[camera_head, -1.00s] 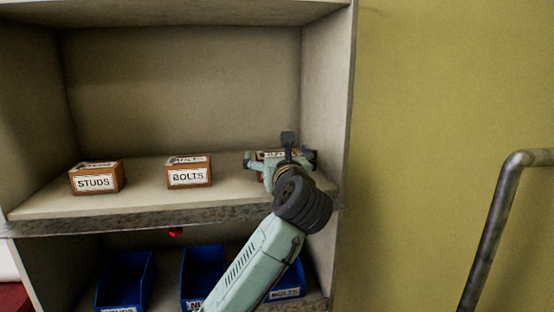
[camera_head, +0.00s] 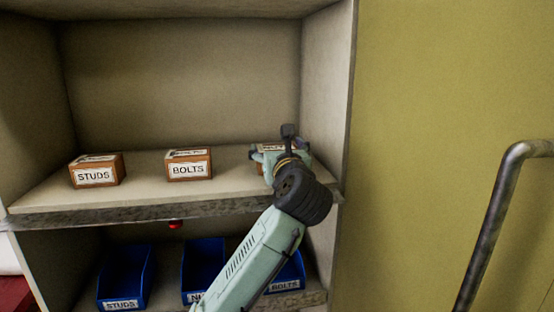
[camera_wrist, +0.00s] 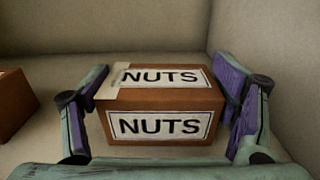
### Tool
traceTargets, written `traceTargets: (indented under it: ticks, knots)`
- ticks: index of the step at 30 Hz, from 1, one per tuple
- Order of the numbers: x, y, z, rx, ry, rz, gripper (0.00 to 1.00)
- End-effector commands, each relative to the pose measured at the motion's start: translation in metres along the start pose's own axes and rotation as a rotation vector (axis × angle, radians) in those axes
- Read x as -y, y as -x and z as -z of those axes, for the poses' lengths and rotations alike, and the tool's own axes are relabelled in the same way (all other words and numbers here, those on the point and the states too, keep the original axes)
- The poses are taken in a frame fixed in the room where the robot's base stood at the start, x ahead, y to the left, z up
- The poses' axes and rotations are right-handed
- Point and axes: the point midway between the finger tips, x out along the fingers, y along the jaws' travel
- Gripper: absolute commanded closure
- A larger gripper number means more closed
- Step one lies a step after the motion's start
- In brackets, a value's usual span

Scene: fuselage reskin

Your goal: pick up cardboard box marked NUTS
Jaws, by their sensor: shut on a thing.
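The cardboard box marked NUTS (camera_wrist: 162,101) sits upright on the shelf in the wrist view, its white labels on the top and front faces readable. My gripper (camera_wrist: 168,92) has one purple-padded finger at each side of the box and is shut on it. In the head view my gripper (camera_head: 280,158) is at the right end of the middle shelf. There the box is mostly hidden behind my gripper and wrist.
A BOLTS box (camera_head: 189,166) and a STUDS box (camera_head: 97,171) stand left on the same shelf (camera_head: 140,195). The cabinet's right wall (camera_head: 322,90) is close to my gripper. Blue bins (camera_head: 126,278) stand below. A metal rail (camera_head: 490,225) is at right.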

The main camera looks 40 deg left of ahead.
Motion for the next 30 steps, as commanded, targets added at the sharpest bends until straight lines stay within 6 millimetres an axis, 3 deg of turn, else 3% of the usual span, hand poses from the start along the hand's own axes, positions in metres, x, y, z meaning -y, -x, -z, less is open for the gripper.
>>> traceTargets:
  ticks: [7,19,28,30]
  knots:
    - [0.000,0.000,0.000,0.000,0.000,0.000,0.67]
    - [0.000,0.000,-0.006,0.004,-0.001,0.000,0.67]
    - [0.000,0.001,-0.035,0.007,-0.001,0.000,0.67]
    - [0.002,0.014,-0.036,0.008,-0.001,0.002,0.67]
